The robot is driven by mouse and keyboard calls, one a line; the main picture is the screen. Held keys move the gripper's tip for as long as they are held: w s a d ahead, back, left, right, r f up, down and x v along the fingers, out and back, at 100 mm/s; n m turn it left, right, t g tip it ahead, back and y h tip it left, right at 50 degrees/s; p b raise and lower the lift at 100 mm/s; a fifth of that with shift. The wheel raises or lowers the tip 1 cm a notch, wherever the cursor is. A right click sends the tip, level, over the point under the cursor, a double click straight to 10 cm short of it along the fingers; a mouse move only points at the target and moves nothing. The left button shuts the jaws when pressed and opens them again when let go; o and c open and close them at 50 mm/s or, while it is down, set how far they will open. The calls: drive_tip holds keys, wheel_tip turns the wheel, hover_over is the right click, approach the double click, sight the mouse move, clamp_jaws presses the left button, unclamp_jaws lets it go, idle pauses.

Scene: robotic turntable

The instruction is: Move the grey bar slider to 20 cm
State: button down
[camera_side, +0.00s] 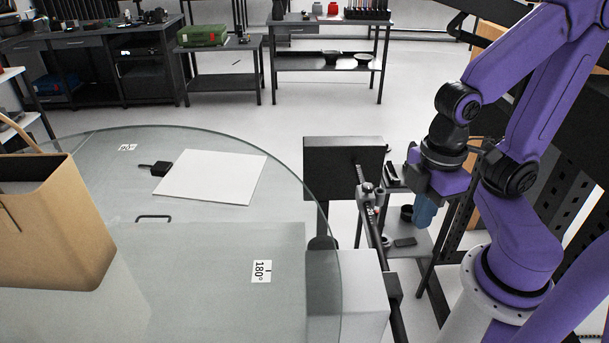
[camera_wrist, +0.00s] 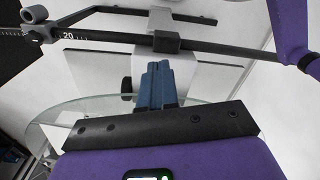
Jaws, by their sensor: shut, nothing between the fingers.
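The bar (camera_wrist: 110,38) runs across the top of the wrist view, dark with white scale marks at its left end. A "20" mark is readable there. In the side view my gripper (camera_side: 424,212) points down, right of the bar.
The glass turntable (camera_side: 205,135) fills the left, bearing a brown bag (camera_side: 55,230) and a white sheet (camera_side: 212,177). A dark panel (camera_side: 343,168) stands at the bar's far end. A small shelf (camera_side: 410,240) with items stands behind my gripper.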

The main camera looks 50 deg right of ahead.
drive_tip(key=w+m+g, duration=0.1)
drive_tip(key=w+m, duration=0.5)
drive_tip(key=w, duration=0.3)
drive_tip(key=m+g+y, duration=0.1)
drive_tip(key=m+g, duration=0.1)
drive_tip(key=m, duration=1)
hover_over(371, 197)
drive_tip(key=w, duration=0.5)
wheel_tip(371, 197, down, 3)
drive_tip(key=w+d+f+m+y, duration=0.1)
drive_tip(key=d+m, duration=0.2)
drive_tip(key=d, duration=0.4)
drive_tip(key=d+f+m+y, duration=0.1)
drive_tip(key=d+f+m, duration=0.1)
drive_tip(key=d, duration=0.4)
drive_tip(key=s+a+f, duration=0.4)
drive_tip(key=a+f, duration=0.2)
drive_tip(key=f, duration=0.3)
drive_tip(key=shift+s, duration=0.15)
